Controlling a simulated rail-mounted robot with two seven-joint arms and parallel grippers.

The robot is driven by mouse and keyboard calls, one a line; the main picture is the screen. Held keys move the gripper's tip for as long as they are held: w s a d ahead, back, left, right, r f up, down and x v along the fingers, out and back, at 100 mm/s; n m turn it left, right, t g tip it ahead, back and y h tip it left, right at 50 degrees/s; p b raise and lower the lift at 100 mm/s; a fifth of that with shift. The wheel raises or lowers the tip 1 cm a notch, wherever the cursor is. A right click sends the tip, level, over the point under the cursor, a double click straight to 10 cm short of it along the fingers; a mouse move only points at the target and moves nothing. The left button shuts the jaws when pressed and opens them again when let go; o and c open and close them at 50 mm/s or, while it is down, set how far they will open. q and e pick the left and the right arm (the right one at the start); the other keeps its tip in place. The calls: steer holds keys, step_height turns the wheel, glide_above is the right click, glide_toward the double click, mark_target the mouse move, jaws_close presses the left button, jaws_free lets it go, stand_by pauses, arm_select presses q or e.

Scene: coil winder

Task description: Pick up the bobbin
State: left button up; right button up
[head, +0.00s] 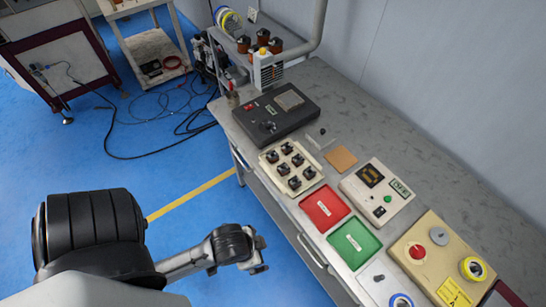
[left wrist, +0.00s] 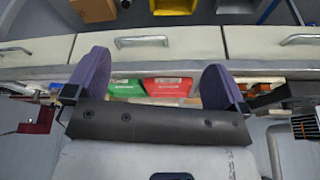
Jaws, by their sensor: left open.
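A cream tray (head: 268,157) on the bench holds several small dark parts, the likeliest bobbins (head: 293,182); they are too small to tell for sure. My left gripper (head: 262,255) hangs over the blue floor, off the front edge of the bench, apart from the tray. In the left wrist view its two purple finger pads (left wrist: 155,80) stand wide apart with nothing between them. No bobbin can be made out in the left wrist view. My right gripper is not in view.
The bench holds a red bin (head: 325,208), a green bin (head: 355,242), a black case (head: 276,114), a meter box (head: 378,192) and a beige control box (head: 440,258). Bare bench top (head: 440,180) runs along the wall. Drawers (left wrist: 180,45) face my left gripper.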

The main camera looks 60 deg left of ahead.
arm_select(q)
steer(key=c, duration=0.8)
